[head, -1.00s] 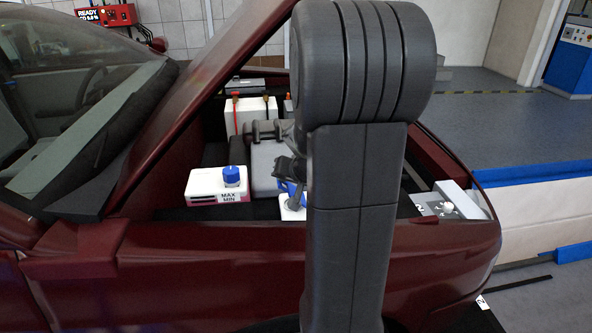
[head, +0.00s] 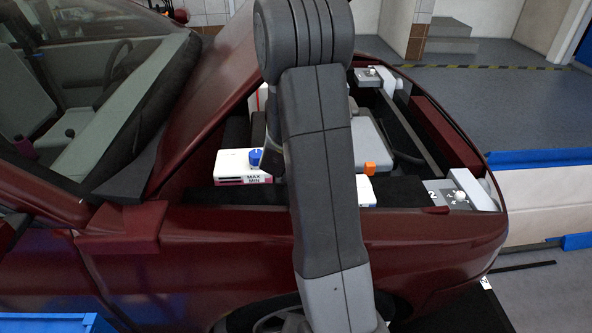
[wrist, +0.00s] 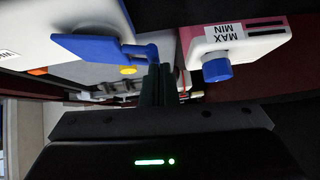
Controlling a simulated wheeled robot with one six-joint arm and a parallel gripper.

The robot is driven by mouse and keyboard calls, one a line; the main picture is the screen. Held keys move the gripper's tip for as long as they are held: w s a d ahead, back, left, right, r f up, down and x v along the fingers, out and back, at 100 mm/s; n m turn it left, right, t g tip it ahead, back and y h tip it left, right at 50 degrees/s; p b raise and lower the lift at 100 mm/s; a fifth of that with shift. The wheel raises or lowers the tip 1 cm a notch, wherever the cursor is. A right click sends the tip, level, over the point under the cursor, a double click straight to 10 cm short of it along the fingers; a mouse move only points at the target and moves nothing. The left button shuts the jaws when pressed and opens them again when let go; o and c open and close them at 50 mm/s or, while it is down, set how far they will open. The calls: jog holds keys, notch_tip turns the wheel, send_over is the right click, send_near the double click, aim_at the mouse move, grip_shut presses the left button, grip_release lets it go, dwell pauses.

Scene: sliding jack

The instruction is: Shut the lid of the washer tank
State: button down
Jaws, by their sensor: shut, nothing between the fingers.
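The washer tank is a white tank (head: 366,191) just right of my arm in the head view, mostly hidden by it. In the wrist view, which looks upside down, the white tank (wrist: 75,14) is at upper left. Its blue lid (wrist: 88,48) has a flat plate and a tab toward my fingers. The lid seems raised off the tank; its exact angle is unclear. My gripper (wrist: 164,74) is shut and empty, its dark fingers beside the lid's tab; I cannot tell whether they touch. The head view hides the lid and my fingertips behind my arm.
A white MAX/MIN reservoir (head: 243,168) with a blue cap (head: 255,158) stands left of my arm; in the wrist view this reservoir (wrist: 240,38) is right of my fingers. The sloping dark red hood (head: 205,105) and front fender (head: 430,235) bound the engine bay.

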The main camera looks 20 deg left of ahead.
jog(key=shift+s+a+f+b, duration=0.1)
jog(key=shift+a+f+b, duration=0.25)
jog(key=shift+f, duration=0.4)
jog(key=shift+s+a+f+b, duration=0.1)
jog(key=shift+a+f+b, duration=0.2)
jog(key=shift+f, duration=0.4)
jog(key=shift+d+f, duration=0.15)
jog(key=shift+f, duration=0.05)
